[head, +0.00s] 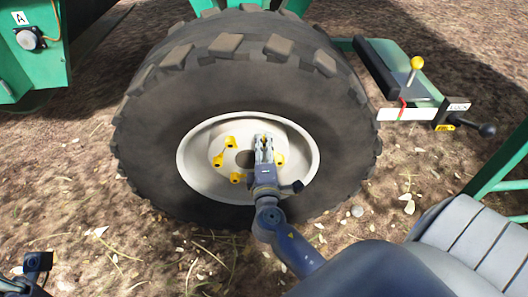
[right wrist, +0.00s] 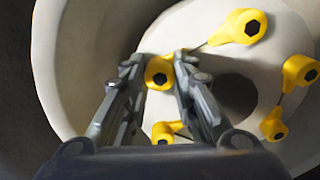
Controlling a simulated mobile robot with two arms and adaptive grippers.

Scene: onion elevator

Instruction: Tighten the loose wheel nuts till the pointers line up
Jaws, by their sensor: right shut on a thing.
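A big tractor-type wheel has a black lugged tyre (head: 150,140) and a cream rim (head: 190,165). Several yellow pointers sit on nuts around its dark centre hole. My right gripper (head: 264,140) reaches into the rim. In the right wrist view its fingers are shut on one yellow nut pointer (right wrist: 160,73). Other pointers show there: an upper one (right wrist: 240,27), a right pair (right wrist: 300,72) whose tips face each other, and a lower one (right wrist: 165,132) partly behind a finger. The gripped pointer's tip is hidden. A dark part of my left gripper (head: 36,266) shows at the lower left edge.
A green machine body with a label "A" and a round knob (head: 28,39) stands at the upper left. At the right is a lock lever with a yellow ball (head: 417,63) and a black-ended handle (head: 486,129). The ground is bare soil with straw and scraps.

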